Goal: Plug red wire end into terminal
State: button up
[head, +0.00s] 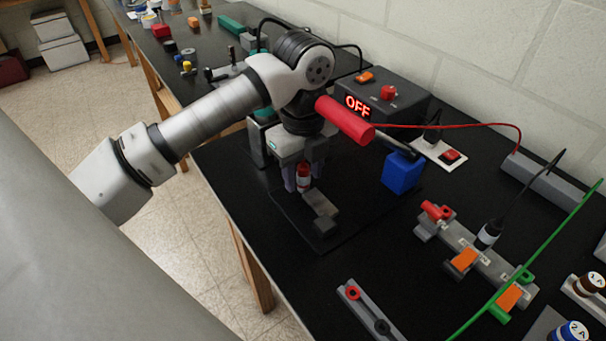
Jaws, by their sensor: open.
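A thin red wire (455,125) runs from a grey block on the right, over the bench, to the red cylinder (345,120) beside my wrist. I cannot tell whether it joins the cylinder or passes behind it. A grey terminal block (487,263) lies at right, with orange levers and a short red piece (435,211) at its far end. My gripper (303,184) points down, open, left of the terminal block.
A dark box reading OFF (398,92) stands behind my wrist. A blue block (402,174) is right of my gripper. A green wire (555,243) crosses the terminal block's right end. A dark plate with a grey stepped piece (320,208) lies below my gripper. Bare bench lies between the plate and terminal block.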

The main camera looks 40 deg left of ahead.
aim_at(303, 166)
jog(key=shift+b, duration=0.4)
dwell(0.3)
grip_shut()
jog(key=shift+r, duration=0.1)
jog(key=shift+r+p, duration=1.3)
jog(key=shift+r, duration=1.65)
